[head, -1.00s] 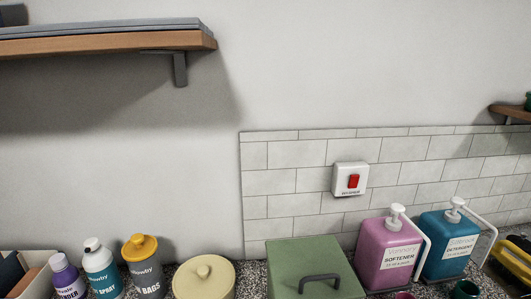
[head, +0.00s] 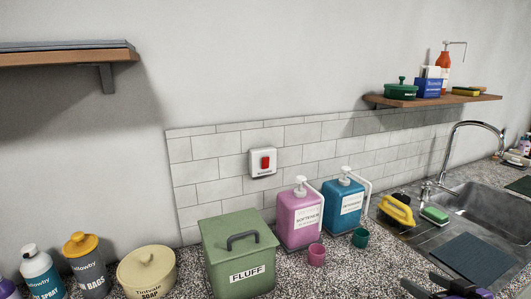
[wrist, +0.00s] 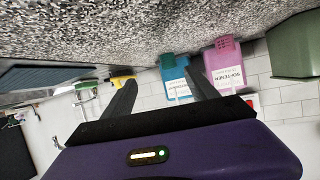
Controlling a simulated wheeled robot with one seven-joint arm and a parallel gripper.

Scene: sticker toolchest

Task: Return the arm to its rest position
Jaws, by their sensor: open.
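My gripper (head: 447,287) shows at the bottom right of the head view, dark with purple parts, over the front of the counter. In the wrist view, which looks upside down, its two dark fingers (wrist: 160,88) are spread apart with nothing between them touching. Beyond the fingers in that view stand the blue detergent dispenser (wrist: 174,78) and the pink softener dispenser (wrist: 224,66). The rest of my arm is outside the head view.
The green FLUFF bin (head: 238,258), pink dispenser (head: 299,218) and blue dispenser (head: 343,204) line the wall, with pink (head: 316,255) and teal (head: 360,238) cups before them. A sink (head: 490,208) is at right. Shelves (head: 440,101) and a red switch (head: 265,161) are on the wall.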

